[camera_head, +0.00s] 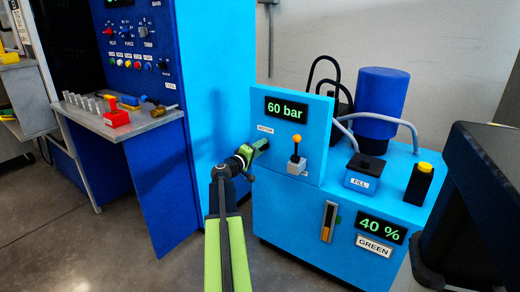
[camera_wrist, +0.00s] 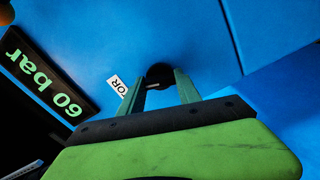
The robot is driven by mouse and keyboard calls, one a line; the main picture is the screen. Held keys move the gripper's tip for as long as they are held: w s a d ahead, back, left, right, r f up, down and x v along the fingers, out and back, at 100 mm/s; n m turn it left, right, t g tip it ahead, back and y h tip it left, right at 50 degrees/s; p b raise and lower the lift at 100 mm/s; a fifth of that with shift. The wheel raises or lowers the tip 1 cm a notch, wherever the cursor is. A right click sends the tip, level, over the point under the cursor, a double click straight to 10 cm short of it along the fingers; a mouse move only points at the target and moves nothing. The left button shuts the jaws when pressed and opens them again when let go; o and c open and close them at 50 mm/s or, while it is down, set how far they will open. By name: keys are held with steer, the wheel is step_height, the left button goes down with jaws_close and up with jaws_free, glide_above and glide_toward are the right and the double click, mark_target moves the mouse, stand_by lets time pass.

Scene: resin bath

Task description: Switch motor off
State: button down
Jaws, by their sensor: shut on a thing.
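The light blue hydraulic unit (camera_head: 285,190) carries a small MOTOR label (camera_head: 265,129) on its front panel. My gripper (camera_head: 261,145) is at the panel just below that label and hides the motor switch in the head view. In the wrist view, the black round motor switch (camera_wrist: 159,73) sits between the two green fingertips of my gripper (camera_wrist: 157,84), which are shut on it. The label shows partly beside the left finger (camera_wrist: 117,84). Which way the switch is turned cannot be told.
The display (camera_head: 286,110) reads 60 bar. A lever with an orange knob (camera_head: 296,147) stands right of my gripper. The FILL cap (camera_head: 365,165), a yellow-topped black button box (camera_head: 420,183) and a 40 % display (camera_head: 381,229) are farther right. A blue machine with a shelf (camera_head: 150,124) stands left.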

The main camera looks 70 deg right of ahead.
steer(key=n, duration=0.3)
steer(key=shift+n, duration=0.4)
steer(key=c, duration=0.8)
jaws_free()
steer(key=shift+c, duration=0.2)
steer(key=v, duration=1.7)
steer(key=shift+a, duration=0.25)
steer(key=shift+w, duration=0.1)
